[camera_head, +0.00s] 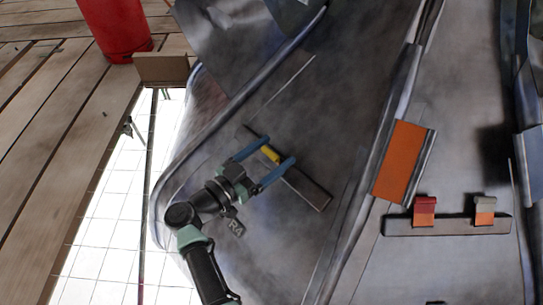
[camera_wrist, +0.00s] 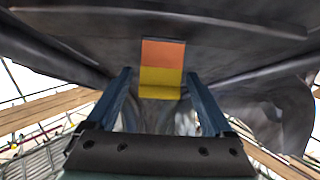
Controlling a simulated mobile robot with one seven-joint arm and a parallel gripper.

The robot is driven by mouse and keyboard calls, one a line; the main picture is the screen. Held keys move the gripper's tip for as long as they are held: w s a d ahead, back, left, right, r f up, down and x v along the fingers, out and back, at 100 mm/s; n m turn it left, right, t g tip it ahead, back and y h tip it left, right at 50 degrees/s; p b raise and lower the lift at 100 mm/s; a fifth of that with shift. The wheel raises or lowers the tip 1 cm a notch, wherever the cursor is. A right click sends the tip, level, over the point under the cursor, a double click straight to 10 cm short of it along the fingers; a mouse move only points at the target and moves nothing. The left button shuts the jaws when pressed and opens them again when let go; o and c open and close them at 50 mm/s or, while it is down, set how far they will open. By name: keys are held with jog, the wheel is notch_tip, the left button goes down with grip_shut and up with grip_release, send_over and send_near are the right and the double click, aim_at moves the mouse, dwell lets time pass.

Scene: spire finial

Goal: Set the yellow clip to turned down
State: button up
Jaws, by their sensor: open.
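The yellow clip (camera_head: 269,154) sits on a dark strip (camera_head: 308,190) fixed to the grey metal surface. In the wrist view the clip (camera_wrist: 160,77) shows a yellow lower part with an orange plate above it. My gripper (camera_head: 280,150) is open, with one blue finger to either side of the clip. In the wrist view the clip lies ahead and centred between the fingertips of my gripper (camera_wrist: 157,75). I cannot tell whether the fingers touch it.
An orange panel (camera_head: 402,162) is on the metal to the right. A raised seam (camera_head: 375,165) runs between. A red bucket (camera_head: 115,28) stands on planks at the upper left.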

jog(key=c, duration=1.4)
jog(key=shift+o, duration=0.2)
jog(key=shift+r+p, duration=0.1)
jog(key=shift+p, duration=0.25)
